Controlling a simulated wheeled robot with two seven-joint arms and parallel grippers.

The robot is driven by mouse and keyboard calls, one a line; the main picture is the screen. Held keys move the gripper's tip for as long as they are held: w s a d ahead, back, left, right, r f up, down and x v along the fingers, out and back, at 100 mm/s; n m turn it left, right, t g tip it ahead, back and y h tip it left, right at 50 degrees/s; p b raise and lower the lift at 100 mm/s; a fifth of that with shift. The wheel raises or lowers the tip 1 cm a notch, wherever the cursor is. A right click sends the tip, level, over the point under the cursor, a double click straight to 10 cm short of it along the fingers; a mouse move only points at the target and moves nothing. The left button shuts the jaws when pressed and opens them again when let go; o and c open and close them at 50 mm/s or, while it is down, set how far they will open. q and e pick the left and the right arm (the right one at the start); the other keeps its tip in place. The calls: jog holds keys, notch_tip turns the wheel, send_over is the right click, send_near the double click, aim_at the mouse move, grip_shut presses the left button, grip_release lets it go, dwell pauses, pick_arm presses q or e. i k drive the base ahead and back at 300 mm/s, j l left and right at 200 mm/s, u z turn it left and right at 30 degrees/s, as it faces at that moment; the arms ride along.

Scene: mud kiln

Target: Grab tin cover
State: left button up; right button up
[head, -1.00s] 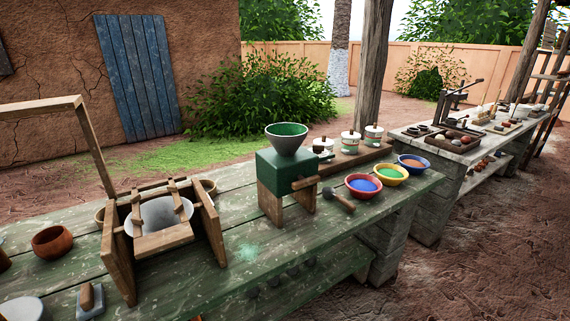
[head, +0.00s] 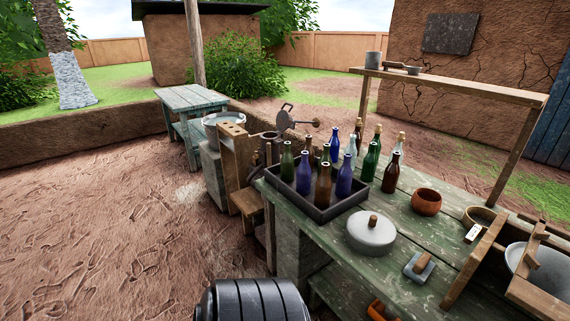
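A round grey metal cover (head: 366,241) with a brown wooden knob (head: 373,221) on top fits the tin cover. It lies flat on the green plank table (head: 398,256), near its front edge, to the right of a dark tray of bottles. I cannot tell whether anything is under it. Neither of my grippers shows in the head view.
The dark tray (head: 317,214) holds several glass bottles. A brown bowl (head: 426,202) and a small block with a wooden handle (head: 420,266) are near the cover. A wooden frame with a white bowl (head: 540,268) stands at right. Open dirt ground (head: 120,240) lies at left.

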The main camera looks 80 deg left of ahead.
aim_at(372, 233)
jog(key=u, duration=1.6)
